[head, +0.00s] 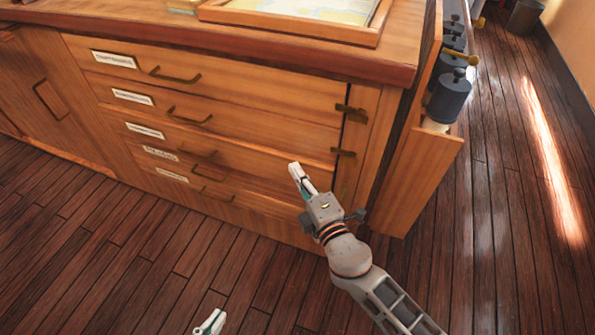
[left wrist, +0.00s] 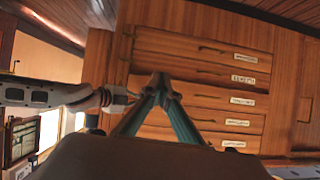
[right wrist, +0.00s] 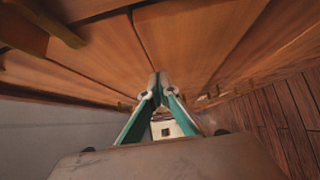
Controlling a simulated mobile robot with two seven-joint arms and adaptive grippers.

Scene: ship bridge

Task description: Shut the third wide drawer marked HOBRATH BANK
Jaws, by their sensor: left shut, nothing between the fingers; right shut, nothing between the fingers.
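A wooden cabinet (head: 75,100) holds a stack of several wide drawers with white labels, their lettering too blurred to read. The third drawer from the top (head: 250,160) bears the third label (head: 145,130); it seems to stand slightly out over the shaded fourth, but how far I cannot tell. My right gripper (head: 296,168) is shut and empty before the stack's lower right end; whether it touches wood is unclear. In the right wrist view its fingertips (right wrist: 158,88) are close to wood fronts. My left gripper (head: 213,322) is shut and empty, low over the floor, facing the drawers (left wrist: 200,95).
Brass fittings (head: 350,110) sit along the right edge of the stack. At the cabinet's right end a wooden panel (head: 413,180) stands out, with blue-grey canisters (head: 450,98) behind it. A framed chart (head: 300,18) lies on top. The plank floor (head: 100,260) in front is clear.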

